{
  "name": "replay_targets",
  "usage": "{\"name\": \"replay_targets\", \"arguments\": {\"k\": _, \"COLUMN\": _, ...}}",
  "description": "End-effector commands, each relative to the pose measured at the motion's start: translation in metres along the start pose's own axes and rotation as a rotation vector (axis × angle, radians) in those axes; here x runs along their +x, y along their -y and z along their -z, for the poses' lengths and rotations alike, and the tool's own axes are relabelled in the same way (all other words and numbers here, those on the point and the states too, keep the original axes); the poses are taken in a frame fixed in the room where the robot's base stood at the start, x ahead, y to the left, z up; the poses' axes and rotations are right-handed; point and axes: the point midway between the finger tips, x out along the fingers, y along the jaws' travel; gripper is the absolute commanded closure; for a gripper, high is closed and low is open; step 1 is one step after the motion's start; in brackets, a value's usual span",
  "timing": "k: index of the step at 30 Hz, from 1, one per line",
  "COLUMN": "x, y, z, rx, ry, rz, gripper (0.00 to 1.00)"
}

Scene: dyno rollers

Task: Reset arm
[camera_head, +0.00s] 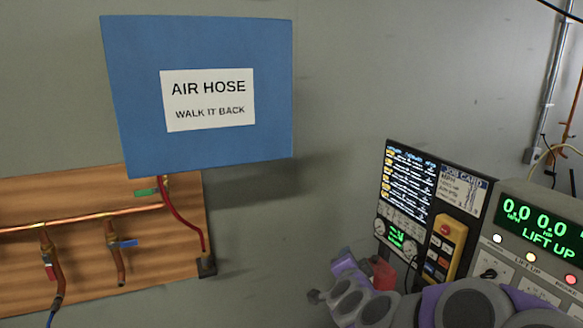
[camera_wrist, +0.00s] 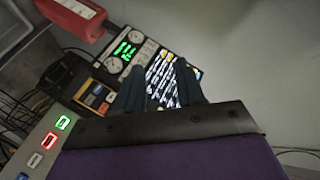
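My gripper (camera_wrist: 158,66) shows in the wrist view with two dark tapered fingers apart and a lit screen visible in the gap between them. It is open, and I see nothing held. My purple and grey arm (camera_head: 462,310) reaches across the lower right of the head view, in front of the control panels. The fingers cannot be made out clearly in the head view.
A black panel with a lit screen (camera_head: 408,180) and a yellow control box (camera_head: 446,248) stand at the right. A grey console (camera_head: 545,235) reads "LIFT UP". A red object (camera_head: 383,272) is close to my arm. A blue "AIR HOSE" sign (camera_head: 205,50) hangs above copper pipes (camera_head: 85,222) on wood.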

Motion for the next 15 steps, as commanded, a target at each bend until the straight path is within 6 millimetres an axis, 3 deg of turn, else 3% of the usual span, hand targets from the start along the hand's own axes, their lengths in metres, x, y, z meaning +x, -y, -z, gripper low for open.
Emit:
{"name": "replay_targets", "arguments": {"k": 3, "x": -0.027, "y": 0.023, "z": -0.029, "rx": -0.089, "ry": 0.178, "rz": 0.062, "gripper": 0.62}}
{"name": "replay_targets", "arguments": {"k": 8, "x": -0.073, "y": 0.030, "z": -0.070, "rx": -0.241, "ry": 0.417, "rz": 0.100, "gripper": 0.62}}
{"name": "replay_targets", "arguments": {"k": 11, "x": -0.107, "y": 0.020, "z": -0.091, "rx": -0.348, "ry": 0.563, "rz": 0.095, "gripper": 0.62}}
{"name": "replay_targets", "arguments": {"k": 15, "x": -0.157, "y": -0.008, "z": -0.111, "rx": -0.498, "ry": 0.754, "rz": 0.050, "gripper": 0.62}}
